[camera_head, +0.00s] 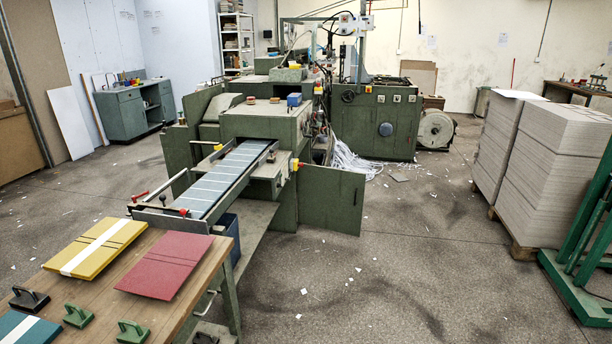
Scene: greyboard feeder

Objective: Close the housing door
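The green machine (262,122) stands in the middle of the room with a feed conveyor (222,182) sloping toward the lower left. Its green housing door (331,199) hangs open at the right side of the housing and sticks out to the right over the floor. White paper strips (352,160) lie behind the door, by the opening. The inside of the housing is mostly hidden by the door and the machine body. Neither of my grippers shows in the head view.
A wooden table (178,308) with coloured boards is at the lower left. Greyboard stacks (552,160) on a pallet and a green frame (588,250) stand at the right. The floor (400,265) before the door is open, with paper scraps.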

